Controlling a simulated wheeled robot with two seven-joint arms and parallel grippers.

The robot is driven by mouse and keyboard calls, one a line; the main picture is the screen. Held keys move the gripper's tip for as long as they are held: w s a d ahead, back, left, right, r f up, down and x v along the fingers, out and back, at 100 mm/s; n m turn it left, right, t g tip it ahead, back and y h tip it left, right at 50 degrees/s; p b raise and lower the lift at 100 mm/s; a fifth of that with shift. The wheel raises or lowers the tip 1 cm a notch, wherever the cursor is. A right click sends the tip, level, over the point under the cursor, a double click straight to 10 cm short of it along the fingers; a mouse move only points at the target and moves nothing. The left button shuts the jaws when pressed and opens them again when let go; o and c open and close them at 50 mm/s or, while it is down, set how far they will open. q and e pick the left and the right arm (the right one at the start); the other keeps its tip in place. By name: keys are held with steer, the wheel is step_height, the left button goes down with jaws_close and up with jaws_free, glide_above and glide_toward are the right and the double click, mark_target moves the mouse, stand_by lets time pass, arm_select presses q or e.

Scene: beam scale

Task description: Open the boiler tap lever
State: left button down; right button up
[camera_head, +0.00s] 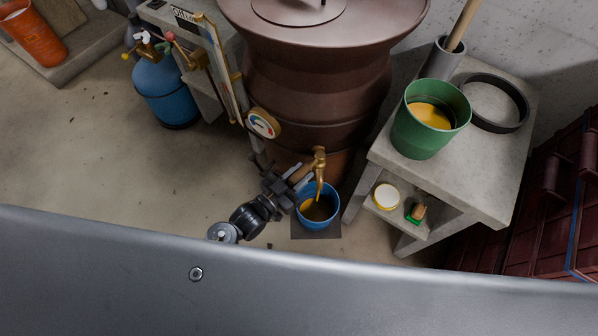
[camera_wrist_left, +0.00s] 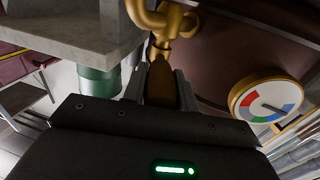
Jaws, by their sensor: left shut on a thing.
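The brown boiler (camera_head: 315,85) stands at the top middle in the head view. Its brass tap (camera_head: 319,163) is low on its front and also shows at the top of the left wrist view (camera_wrist_left: 172,22). The tap lever has a brown wooden handle (camera_wrist_left: 160,82). My left gripper (camera_head: 298,175) is shut on this handle, with a finger on each side in the left wrist view. The fingers partly hide the lever in the head view. A blue bucket (camera_head: 333,219) with amber liquid stands under the tap. My right gripper is not in view.
A round gauge (camera_head: 263,123) sits left of the tap, close to my left arm. A concrete table (camera_head: 490,180) at right carries a green bucket (camera_head: 420,142) of amber liquid and a dark ring (camera_head: 520,98). A blue gas cylinder (camera_head: 165,92) stands left. Floor at left is clear.

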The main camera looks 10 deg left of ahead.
arm_select(q)
steer(key=c, duration=1.1)
jaws_free()
steer(key=b+v, duration=0.1)
steer(key=v, duration=0.9)
steer(key=shift+s+a, duration=0.3)
steer(key=shift+f, duration=0.1)
